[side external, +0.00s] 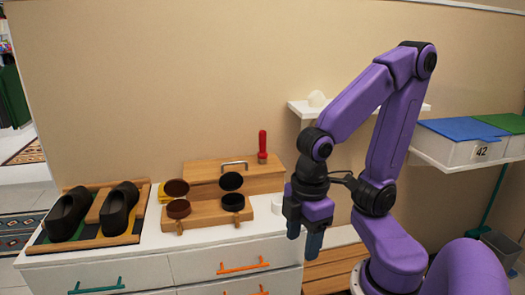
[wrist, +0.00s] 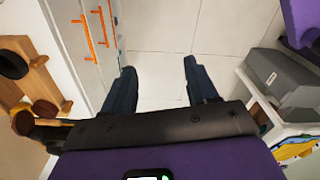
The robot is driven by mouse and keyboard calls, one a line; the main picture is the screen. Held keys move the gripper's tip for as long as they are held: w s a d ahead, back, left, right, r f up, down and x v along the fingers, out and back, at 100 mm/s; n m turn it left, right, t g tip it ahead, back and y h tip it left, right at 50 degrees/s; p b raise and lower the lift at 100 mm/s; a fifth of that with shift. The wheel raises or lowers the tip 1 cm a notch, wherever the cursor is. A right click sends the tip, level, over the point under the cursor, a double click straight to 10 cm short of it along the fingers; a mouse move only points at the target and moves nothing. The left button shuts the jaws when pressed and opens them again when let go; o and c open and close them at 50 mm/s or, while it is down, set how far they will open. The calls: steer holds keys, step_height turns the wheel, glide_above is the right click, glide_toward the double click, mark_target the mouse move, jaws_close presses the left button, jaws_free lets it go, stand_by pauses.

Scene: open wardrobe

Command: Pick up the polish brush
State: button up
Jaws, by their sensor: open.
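The cabinet top holds a wooden stand (side external: 212,222) with several round, dark-topped pieces, one of them at the front right (side external: 232,202). A red-handled item (side external: 262,146) stands upright on the wooden box behind. I cannot tell for certain which of these is the polish brush. My gripper (side external: 303,238) is open and empty, pointing down to the right of the stand, apart from it. In the wrist view, the fingers (wrist: 159,70) are spread over bare floor; part of the stand (wrist: 40,75) shows at the left edge.
A shoe tray (side external: 88,240) with two dark shoes lies at the left of the white cabinet (side external: 140,272). A wooden box (side external: 205,172) stands behind the stand. Lidded bins (side external: 460,148) sit on a shelf at right.

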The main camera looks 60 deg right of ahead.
steer(key=w+r+m+t, duration=0.1)
steer(key=w+r+m, duration=0.25)
steer(key=w, duration=0.45)
steer(key=w+r+m, duration=0.2)
steer(key=w+m, duration=0.2)
steer(key=w, duration=0.4)
steer(key=w+d+r+m+t+h, duration=0.1)
steer(key=w+d+r+m+h, duration=0.15)
steer(key=w+d+m, duration=0.6)
step_height(320, 180, up, 6)
steer(key=m+h, duration=0.2)
steer(key=m, duration=0.7)
glide_above(263, 138)
steer(key=s+a, duration=0.1)
steer(key=a, duration=0.4)
steer(key=shift+g, duration=0.3)
steer(key=x, duration=1.2)
steer(key=shift+d+f, duration=0.15)
steer(key=shift+d, duration=0.05)
steer(key=shift+d+x, duration=0.2)
steer(key=shift+x, duration=2.4)
steer(key=shift+s, duration=0.1)
steer(key=c, duration=1.1)
